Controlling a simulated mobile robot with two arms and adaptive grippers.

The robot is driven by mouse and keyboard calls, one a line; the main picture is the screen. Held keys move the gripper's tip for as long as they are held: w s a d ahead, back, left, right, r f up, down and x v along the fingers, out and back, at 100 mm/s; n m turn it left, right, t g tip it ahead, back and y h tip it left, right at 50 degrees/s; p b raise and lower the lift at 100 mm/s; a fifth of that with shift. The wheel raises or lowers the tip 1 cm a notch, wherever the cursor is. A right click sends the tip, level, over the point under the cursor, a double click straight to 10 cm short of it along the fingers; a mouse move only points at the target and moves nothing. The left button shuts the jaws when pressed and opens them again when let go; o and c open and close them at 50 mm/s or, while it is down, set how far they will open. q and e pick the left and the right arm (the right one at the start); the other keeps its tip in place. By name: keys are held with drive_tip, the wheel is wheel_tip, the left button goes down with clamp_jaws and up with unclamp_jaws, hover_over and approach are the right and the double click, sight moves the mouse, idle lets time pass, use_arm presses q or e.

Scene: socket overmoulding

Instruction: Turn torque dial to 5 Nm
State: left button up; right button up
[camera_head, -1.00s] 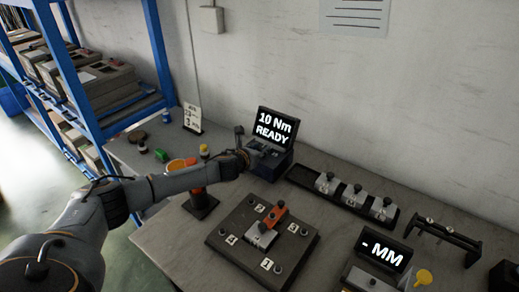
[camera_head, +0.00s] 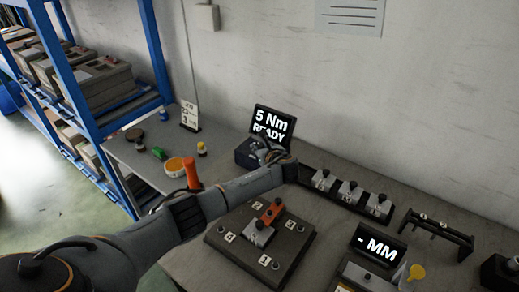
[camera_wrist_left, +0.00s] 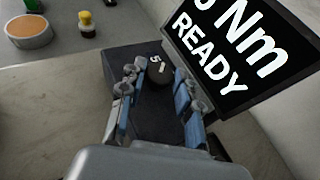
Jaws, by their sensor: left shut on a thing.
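The torque controller is a dark box (camera_head: 246,154) with a tilted black screen (camera_head: 271,124) at the back of the bench. The screen reads "5 Nm READY" in the head view. The screen also fills the upper right of the left wrist view (camera_wrist_left: 245,45), partly cut off. The torque dial (camera_wrist_left: 157,74) is a round black knob with a white "5" and a mark. My left gripper (camera_wrist_left: 157,92) is shut on the dial, with a finger on each side. In the head view my left gripper (camera_head: 264,152) hides the dial. My right gripper is not in view.
An orange-handled driver (camera_head: 192,174) stands behind my left arm. A fixture plate (camera_head: 290,255) with an orange clamp lies in front. A rack of several metal parts (camera_head: 349,190) and a "- MM" display (camera_head: 379,247) are to the right. A blue shelf (camera_head: 150,50) stands left.

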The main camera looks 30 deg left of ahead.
use_arm(q)
drive_tip(key=shift+w+d+f+n+g+y+b, duration=0.1)
drive_tip(key=shift+n+g+y+b, duration=0.4)
drive_tip(key=shift+n+g+b, duration=0.2)
drive_tip(key=shift+w+d+n+g+y+b, duration=0.1)
drive_tip(key=shift+n+g+y+b, duration=0.4)
drive_tip(key=shift+n+g+b, duration=0.15)
drive_tip(key=o, duration=1.1)
drive_tip(key=v, duration=1.2)
